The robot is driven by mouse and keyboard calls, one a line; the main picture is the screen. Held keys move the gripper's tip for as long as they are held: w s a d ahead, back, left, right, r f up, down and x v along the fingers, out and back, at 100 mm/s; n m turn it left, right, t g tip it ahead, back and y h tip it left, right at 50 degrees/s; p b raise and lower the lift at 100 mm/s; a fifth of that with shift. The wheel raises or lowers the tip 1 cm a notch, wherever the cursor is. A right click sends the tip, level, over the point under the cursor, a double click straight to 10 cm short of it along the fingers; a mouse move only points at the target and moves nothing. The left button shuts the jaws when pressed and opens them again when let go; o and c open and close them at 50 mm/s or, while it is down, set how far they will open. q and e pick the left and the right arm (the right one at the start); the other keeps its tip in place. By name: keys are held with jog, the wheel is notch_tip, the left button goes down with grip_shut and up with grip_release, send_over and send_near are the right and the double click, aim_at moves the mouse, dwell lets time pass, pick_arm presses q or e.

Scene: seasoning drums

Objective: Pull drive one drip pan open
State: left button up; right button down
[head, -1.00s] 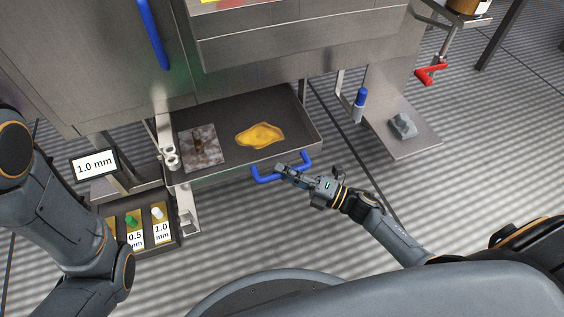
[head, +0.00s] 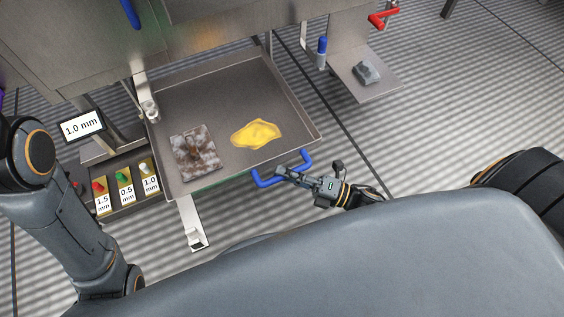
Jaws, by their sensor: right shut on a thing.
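The drip pan (head: 222,88) is a grey metal drawer, pulled well out from under the machine. A rusty brown plate (head: 195,152) and a yellow puddle (head: 256,134) lie in it. Its blue handle (head: 262,182) is on the front edge. My right gripper (head: 284,173) is shut on the blue handle, in front of the pan. My left arm comes in at the left edge; its gripper is out of the picture.
A tray with coloured, labelled pieces (head: 124,190) and a "1.0 mm" sign (head: 81,128) are left of the pan. A metal bracket (head: 194,225) hangs under the pan's left side. A shelf with a grey lump (head: 367,73) stands at the right. Striped floor is open at the right.

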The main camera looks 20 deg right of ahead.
jog(key=shift+s, duration=0.15)
jog(key=c, duration=1.3)
grip_release()
jog(key=v, duration=1.2)
jog(key=shift+r, duration=0.15)
